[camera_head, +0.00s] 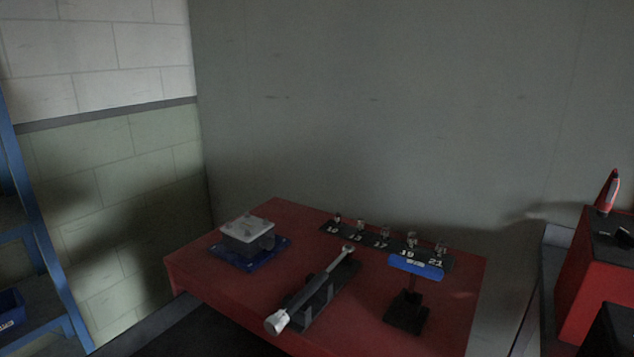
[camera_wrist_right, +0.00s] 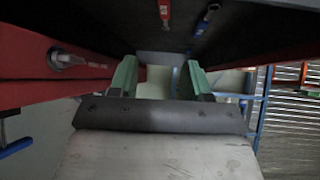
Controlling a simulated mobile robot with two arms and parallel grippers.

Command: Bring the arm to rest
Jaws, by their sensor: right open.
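My right gripper (camera_wrist_right: 161,68) shows in the right wrist view, with its two green fingers spread apart and nothing visible between them. A dark surface lies just beyond the fingertips at the top of that view. Neither arm shows in the head view. My left gripper is in no view.
In the head view, a red table (camera_head: 205,273) holds a grey block on a blue base (camera_head: 248,240), a torque wrench (camera_head: 315,290), a numbered socket rack (camera_head: 385,240) and a blue-topped stand (camera_head: 408,310). A blue shelf (camera_head: 30,240) stands left. A red box (camera_head: 590,290) stands right.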

